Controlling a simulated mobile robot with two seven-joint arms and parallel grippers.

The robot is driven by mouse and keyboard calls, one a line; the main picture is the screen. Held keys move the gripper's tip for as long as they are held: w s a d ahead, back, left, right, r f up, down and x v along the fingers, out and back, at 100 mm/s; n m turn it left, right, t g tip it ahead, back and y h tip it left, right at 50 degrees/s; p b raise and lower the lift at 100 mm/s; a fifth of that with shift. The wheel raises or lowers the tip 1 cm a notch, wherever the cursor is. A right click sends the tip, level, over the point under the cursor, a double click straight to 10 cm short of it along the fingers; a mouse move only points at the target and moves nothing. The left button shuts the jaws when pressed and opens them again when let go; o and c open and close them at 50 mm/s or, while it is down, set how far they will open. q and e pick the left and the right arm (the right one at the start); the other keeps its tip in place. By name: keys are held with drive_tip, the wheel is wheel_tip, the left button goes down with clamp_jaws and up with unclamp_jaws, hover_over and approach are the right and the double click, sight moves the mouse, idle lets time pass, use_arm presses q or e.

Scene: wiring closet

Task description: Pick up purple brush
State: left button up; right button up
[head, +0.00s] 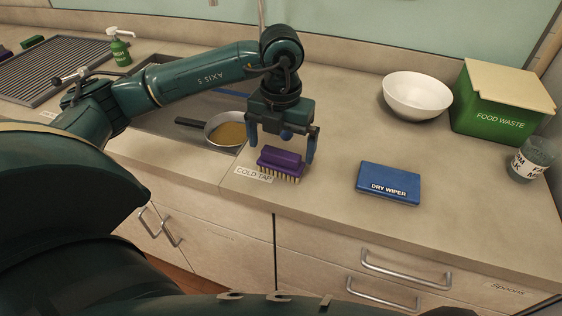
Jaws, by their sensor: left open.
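The purple brush (281,162) lies on the counter near its front edge, bristles down, beside a label reading "COLD TAP". My left gripper (282,153) is open and points down over the brush. One finger shows at the left of the brush and the other at its right, close to its ends. I cannot tell whether the fingers touch it. My right gripper is not in view.
A white bowl (417,97), a green food waste bin (500,112) and a jar (532,160) stand farther right. A pan (226,131) sits in the sink at left.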

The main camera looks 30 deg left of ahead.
sight(281, 153)
use_arm(q)
drive_tip(key=shift+w+a+f+p, duration=0.15)
drive_tip(key=shift+f+p, duration=0.1)
drive_tip(key=shift+f, duration=1.1)
drive_tip(key=shift+w+a+f+p, duration=0.1)
drive_tip(key=shift+f+p, duration=0.15)
drive_tip(key=shift+f, duration=1.05)
drive_tip(key=shift+d, duration=0.1)
drive_tip(key=c, duration=0.7)
wheel_tip(281, 153, up, 10)
drive_tip(key=shift+r+b, duration=0.1)
drive_tip(key=shift+b, duration=0.4)
drive_tip(key=o, duration=0.5)
drive_tip(key=shift+c, duration=0.2)
drive_tip(key=c, duration=0.7)
